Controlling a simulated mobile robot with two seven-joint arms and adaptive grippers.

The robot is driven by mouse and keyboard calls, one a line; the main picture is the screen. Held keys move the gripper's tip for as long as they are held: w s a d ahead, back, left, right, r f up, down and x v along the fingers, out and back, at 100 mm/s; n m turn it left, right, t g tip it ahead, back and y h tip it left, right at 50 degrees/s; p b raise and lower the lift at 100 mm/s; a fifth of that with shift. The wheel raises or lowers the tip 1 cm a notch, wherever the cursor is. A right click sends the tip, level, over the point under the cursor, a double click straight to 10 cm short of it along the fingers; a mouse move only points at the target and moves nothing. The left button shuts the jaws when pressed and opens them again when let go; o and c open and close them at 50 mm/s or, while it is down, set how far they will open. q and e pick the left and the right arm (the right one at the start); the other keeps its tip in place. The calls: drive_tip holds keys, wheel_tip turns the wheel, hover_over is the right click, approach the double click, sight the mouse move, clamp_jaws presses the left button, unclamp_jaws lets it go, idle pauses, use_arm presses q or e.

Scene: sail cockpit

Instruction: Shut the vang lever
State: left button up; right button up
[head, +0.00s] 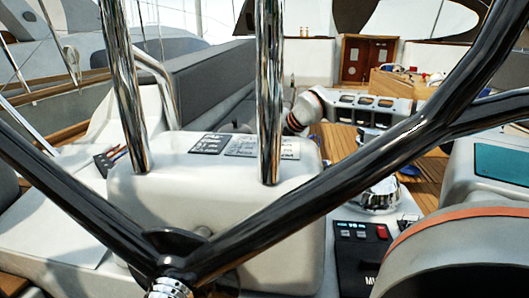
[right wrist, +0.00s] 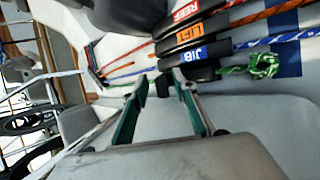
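In the right wrist view, a bank of dark clutch levers lies at the top. The readable ones are a red-labelled REEF lever (right wrist: 183,14), an orange-labelled LIFT lever (right wrist: 187,35) and a blue-labelled JIB lever (right wrist: 193,55). I can read no vang label, so I cannot tell which lever is the vang lever or how it stands. My right gripper (right wrist: 161,84) has its two teal-sided fingers apart, with the tips just below the JIB lever. A small dark piece shows between the tips; I cannot tell what it is. My left gripper is not in view.
Coloured ropes and a green rope knot (right wrist: 262,65) lie by the levers. In the head view, a dark steering wheel (head: 300,215) and steel tubes (head: 270,90) cross in front of a white console (head: 240,185). A black switch panel (head: 358,245) stands right of it.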

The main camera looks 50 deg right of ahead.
wheel_tip(320, 180, up, 10)
idle(0.6)
